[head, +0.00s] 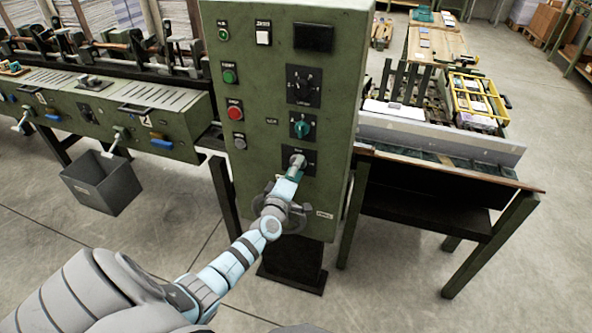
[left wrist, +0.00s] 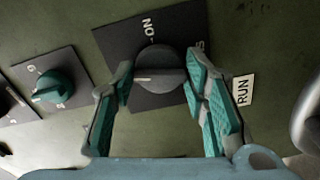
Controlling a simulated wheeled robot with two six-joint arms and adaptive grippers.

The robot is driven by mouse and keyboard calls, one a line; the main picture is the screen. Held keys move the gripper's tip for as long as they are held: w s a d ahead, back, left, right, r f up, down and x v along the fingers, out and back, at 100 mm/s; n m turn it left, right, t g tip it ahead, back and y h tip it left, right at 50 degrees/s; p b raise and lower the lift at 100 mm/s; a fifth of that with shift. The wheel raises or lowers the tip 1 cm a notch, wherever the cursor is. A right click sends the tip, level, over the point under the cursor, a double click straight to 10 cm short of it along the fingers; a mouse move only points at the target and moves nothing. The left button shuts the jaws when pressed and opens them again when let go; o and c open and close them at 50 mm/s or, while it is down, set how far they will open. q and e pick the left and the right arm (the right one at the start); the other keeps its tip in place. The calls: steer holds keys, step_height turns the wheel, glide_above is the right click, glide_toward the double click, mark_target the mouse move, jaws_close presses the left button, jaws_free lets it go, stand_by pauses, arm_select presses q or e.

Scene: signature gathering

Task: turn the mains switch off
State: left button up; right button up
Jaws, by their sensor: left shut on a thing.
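The mains switch is a dark rotary knob (left wrist: 160,72) on a square black plate (head: 309,158), the lowest dial on the green control cabinet's front. In the left wrist view, a white "ON" label is on the plate. The knob has a pale line on its left part. Another label at the right is partly hidden by a finger. My left gripper (left wrist: 157,78) has one finger on each side of the knob and is shut on it. In the head view, my left gripper (head: 293,165) covers much of the knob. My right gripper is not in view.
A green-pointer dial (head: 301,126) sits just above, with a larger dial (head: 303,86) higher up. A red button (head: 235,110) and green button (head: 230,74) are to the left. A white "RUN" plate (left wrist: 243,90) is beside the right finger.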

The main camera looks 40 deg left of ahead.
arm_select(q)
steer(key=shift+n, duration=1.3)
steer(key=o, duration=1.1)
steer(key=shift+o, duration=0.2)
steer(key=v, duration=1.2)
